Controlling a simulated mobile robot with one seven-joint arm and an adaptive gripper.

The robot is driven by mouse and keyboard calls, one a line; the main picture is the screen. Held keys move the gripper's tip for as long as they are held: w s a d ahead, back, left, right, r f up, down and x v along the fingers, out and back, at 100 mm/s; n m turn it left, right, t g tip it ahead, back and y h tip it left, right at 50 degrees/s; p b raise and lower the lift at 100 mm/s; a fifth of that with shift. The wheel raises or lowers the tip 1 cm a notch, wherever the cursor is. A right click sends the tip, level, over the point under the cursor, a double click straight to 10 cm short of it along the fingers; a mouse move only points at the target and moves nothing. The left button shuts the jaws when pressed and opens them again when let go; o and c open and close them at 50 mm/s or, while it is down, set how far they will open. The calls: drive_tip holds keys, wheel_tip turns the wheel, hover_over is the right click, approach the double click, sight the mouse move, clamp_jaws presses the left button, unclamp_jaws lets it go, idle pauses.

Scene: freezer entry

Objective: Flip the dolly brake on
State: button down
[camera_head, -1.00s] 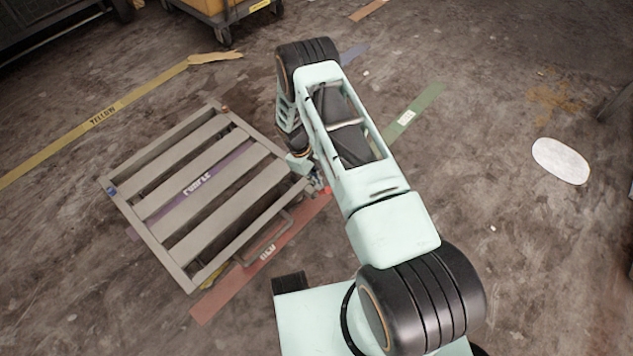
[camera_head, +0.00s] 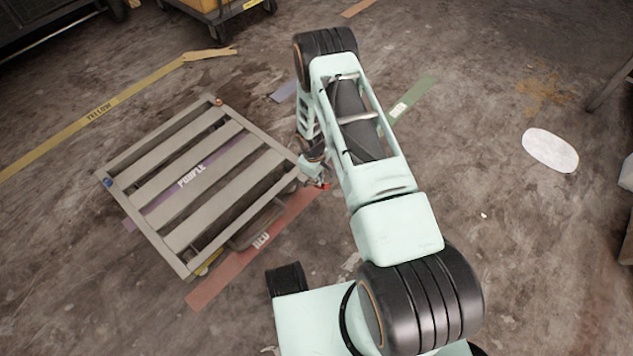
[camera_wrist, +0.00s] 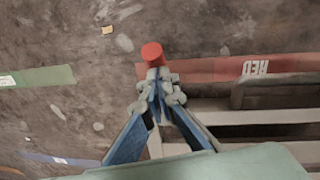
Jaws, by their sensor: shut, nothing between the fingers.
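The dolly (camera_head: 181,260) is a low grey slatted frame on the floor, left of my arm in the head view. Its near edge shows in the wrist view (camera_wrist: 240,117). A red round-ended part (camera_head: 325,186), seemingly the brake at the dolly's right corner, shows in the wrist view (camera_wrist: 151,52) just beyond my fingertips. My gripper (camera_wrist: 160,82) is shut and empty, close behind this red part; whether they touch I cannot tell. In the head view my gripper (camera_head: 316,177) is small and partly hidden by the arm. The brake's tilt is unclear.
A red floor strip (camera_head: 235,270) runs beside the dolly's near edge, and a green strip (camera_head: 412,98) lies beyond my arm. Blue (camera_head: 107,183) and orange (camera_head: 218,101) marks sit at other dolly corners. Another cart (camera_head: 235,12) stands at the back. Floor on the right is mostly clear.

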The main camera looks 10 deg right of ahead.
sight(324, 187)
drive_tip(key=shift+s+d+f, duration=0.45)
drive_tip(key=shift+s+f, duration=0.2)
drive_tip(key=shift+s+d+f, duration=0.25)
drive_tip(key=shift+s, duration=0.1)
drive_tip(key=shift+s+d+f+t+y+b, duration=0.2)
drive_tip(key=shift+s+f+t+y+b, duration=0.1)
drive_tip(key=shift+f+t+y+b, duration=0.25)
drive_tip(key=shift+s+d+f+t+y+b, duration=0.25)
drive_tip(key=shift+f+t+y, duration=0.1)
drive_tip(key=shift+f+t, duration=0.35)
drive_tip(key=shift+s+d+f, duration=0.15)
drive_tip(key=shift+s+f, duration=0.1)
drive_tip(key=shift+f, duration=0.1)
drive_tip(key=shift+s+f, duration=0.15)
drive_tip(key=shift+s, duration=0.05)
